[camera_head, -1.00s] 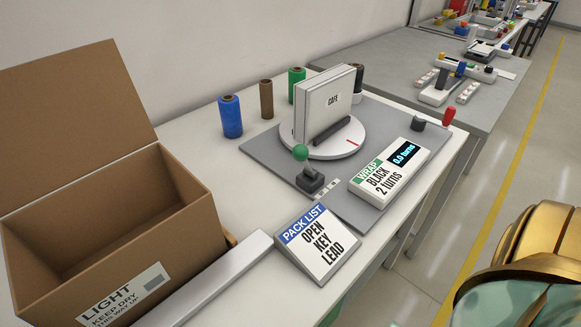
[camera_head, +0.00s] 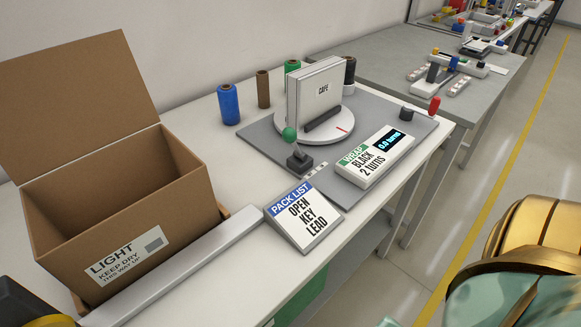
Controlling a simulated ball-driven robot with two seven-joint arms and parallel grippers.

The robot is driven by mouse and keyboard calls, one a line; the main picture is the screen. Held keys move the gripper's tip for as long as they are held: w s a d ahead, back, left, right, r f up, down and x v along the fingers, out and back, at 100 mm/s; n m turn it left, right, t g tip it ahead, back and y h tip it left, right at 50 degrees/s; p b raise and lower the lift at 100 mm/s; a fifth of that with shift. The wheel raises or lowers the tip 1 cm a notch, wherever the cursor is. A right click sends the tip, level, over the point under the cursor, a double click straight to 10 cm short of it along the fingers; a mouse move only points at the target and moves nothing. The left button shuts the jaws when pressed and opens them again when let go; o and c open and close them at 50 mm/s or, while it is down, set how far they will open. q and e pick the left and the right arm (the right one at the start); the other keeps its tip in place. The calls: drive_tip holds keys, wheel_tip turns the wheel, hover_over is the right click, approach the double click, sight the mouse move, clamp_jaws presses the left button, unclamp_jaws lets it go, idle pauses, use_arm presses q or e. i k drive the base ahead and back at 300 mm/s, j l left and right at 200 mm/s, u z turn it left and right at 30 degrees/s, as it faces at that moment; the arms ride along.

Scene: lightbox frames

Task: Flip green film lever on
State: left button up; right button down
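The green-knobbed lever (camera_head: 289,134) stands on a small dark base on the grey mat (camera_head: 262,148), leaning slightly left in the picture. Behind it a white turntable (camera_head: 290,130) carries an upright white CAFE box (camera_head: 306,97). A green film roll (camera_head: 292,67) stands behind the box, with brown (camera_head: 263,89) and blue (camera_head: 229,104) rolls to its left and a black roll (camera_head: 350,70) to its right. The WRAP panel (camera_head: 372,158) reads BLACK, 2 turns, 0.0 turns. Neither gripper can be made out. No gripper is near the lever.
An open cardboard box (camera_head: 125,195) marked LIGHT stands at the left, beside a long pale bar (camera_head: 170,270). A PACK LIST sign (camera_head: 303,216) is at the front edge. A red knob (camera_head: 434,104) and dark knob (camera_head: 407,113) stand at the right. Gold and teal parts of mine fill the lower right.

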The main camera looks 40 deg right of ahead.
sight(289, 136)
drive_tip(key=k+j, duration=0.35)
drive_tip(key=k, duration=0.15)
drive_tip(key=k+j, duration=0.35)
drive_tip(key=k, duration=0.1)
